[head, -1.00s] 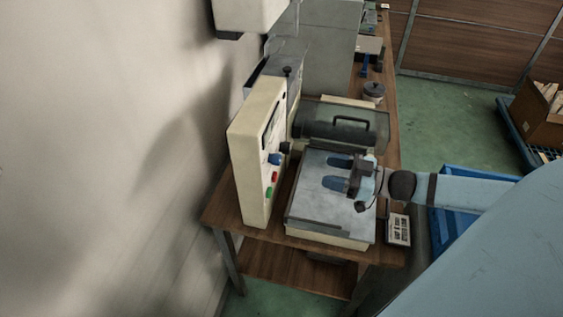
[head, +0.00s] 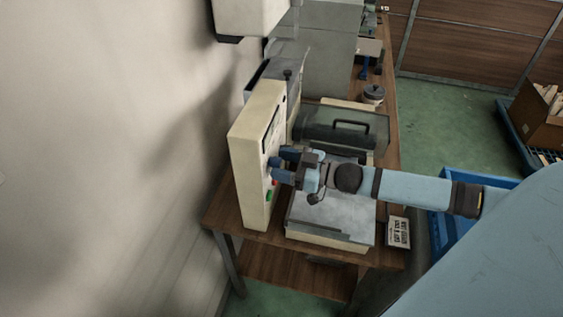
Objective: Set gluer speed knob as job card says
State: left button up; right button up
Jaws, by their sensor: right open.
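The cream control panel (head: 252,160) of the gluer stands upright on the bench, with its controls on the side facing right. A blue knob (head: 273,161) shows on that face, partly hidden by my fingers. A green button (head: 268,197) shows lower down, with a bit of red above it. My right gripper (head: 279,165) is open, its two blue fingers pointing left at the panel, close around or just in front of the blue knob; I cannot tell if they touch it. The job card (head: 398,232) lies at the bench's right front corner, its print too small to read. My left gripper is not in view.
The gluer's flat metal bed (head: 335,215) lies under my right arm. A dark cover with a handle (head: 351,123) stands behind it. A lidded pot (head: 374,93) is farther back. A blue crate (head: 452,228) stands right of the bench. The wall is close on the left.

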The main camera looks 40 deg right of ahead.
jog(key=shift+w+a, duration=0.2)
jog(key=c, duration=0.9)
jog(key=m+p, duration=0.6)
jog(key=m, duration=0.3)
jog(key=shift+m, duration=0.3)
dwell(0.4)
